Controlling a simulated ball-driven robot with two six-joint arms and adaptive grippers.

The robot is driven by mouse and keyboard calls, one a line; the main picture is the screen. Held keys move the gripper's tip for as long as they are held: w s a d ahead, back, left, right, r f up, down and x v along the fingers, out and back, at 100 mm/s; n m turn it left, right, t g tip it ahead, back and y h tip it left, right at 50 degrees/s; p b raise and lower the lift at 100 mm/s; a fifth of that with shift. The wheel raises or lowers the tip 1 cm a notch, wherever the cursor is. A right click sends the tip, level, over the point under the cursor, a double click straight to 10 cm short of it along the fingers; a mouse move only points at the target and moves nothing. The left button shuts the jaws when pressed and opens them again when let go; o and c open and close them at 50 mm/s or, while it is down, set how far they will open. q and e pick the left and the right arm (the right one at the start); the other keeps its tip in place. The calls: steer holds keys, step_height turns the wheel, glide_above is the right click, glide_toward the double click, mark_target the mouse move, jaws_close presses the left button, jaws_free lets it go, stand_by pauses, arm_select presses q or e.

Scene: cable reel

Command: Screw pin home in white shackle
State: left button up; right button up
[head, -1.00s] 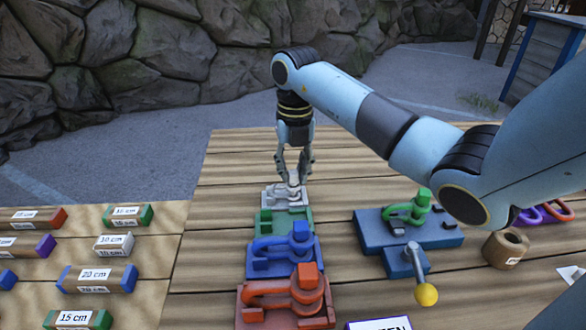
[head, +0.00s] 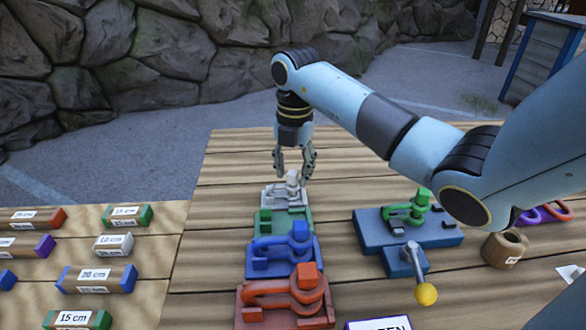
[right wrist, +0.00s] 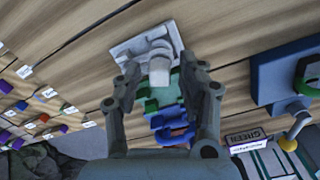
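The white shackle (head: 276,194) lies on its white base at the far end of a row of coloured shackles. Its white pin head (head: 292,178) stands up from it. My right gripper (head: 294,172) is directly above, pointing down, fingers spread with the pin head below and between them. In the right wrist view the white base (right wrist: 129,47) and pin head (right wrist: 159,70) show beyond the open fingertips, and nothing is gripped. How deep the pin sits in the shackle cannot be told. My left gripper is not in view.
Green (head: 264,228), blue (head: 262,262) and red (head: 262,297) bases continue the row towards me. Right of it are a blue fixture (head: 452,236) with a green shackle (head: 398,212), a yellow-knobbed crank (head: 426,294) and a wooden cylinder (head: 492,252). Labelled blocks (head: 100,279) lie left.

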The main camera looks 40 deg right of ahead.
steer(key=shift+r, duration=0.15)
step_height(320, 180, up, 4)
steer(key=p, duration=0.4)
steer(key=shift+r, duration=0.15)
stand_by(0.3)
